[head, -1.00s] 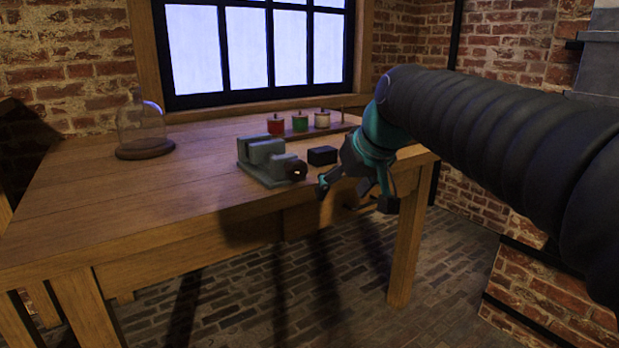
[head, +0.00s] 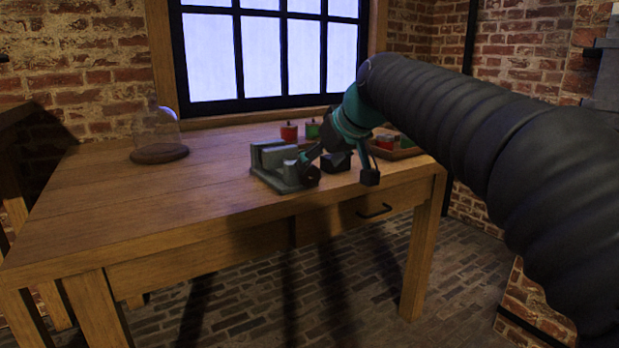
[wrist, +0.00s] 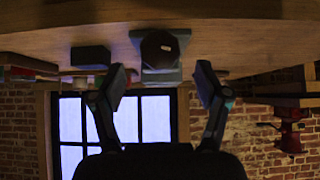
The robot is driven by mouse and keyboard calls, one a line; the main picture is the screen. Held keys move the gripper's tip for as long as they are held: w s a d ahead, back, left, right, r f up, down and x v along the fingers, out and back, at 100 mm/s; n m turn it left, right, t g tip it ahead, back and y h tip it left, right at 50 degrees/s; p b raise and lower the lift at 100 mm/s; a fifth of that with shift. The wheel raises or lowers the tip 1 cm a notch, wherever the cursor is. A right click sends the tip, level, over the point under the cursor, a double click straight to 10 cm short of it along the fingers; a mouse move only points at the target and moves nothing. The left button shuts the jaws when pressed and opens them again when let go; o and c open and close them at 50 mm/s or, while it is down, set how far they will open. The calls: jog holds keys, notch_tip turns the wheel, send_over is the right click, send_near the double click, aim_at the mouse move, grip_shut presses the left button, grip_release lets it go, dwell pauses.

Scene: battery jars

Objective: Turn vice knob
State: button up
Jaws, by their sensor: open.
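The grey-green vice (head: 268,160) stands on the wooden table (head: 130,200) near its front edge. Its dark round knob (head: 312,176) faces the front and is partly overlapped by my gripper in the head view. In the wrist view, which is upside down, the knob (wrist: 160,48) shows at the upper middle with a small pale mark on it. My gripper (head: 338,172) is open and empty, close to the knob. In the wrist view the fingers of my gripper (wrist: 162,76) stand spread to either side of the knob's line, with no contact visible.
A dark block (wrist: 90,56) lies beside the vice. A red jar (head: 289,132) and a green jar (head: 312,130) stand behind it. A tray (head: 408,154) with red and green items is to the right. A glass dome (head: 158,130) stands at left. The table's left half is mostly clear.

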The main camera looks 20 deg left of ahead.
aim_at(314, 170)
jog(key=shift+x, duration=2.75)
jog(key=c, duration=1.2)
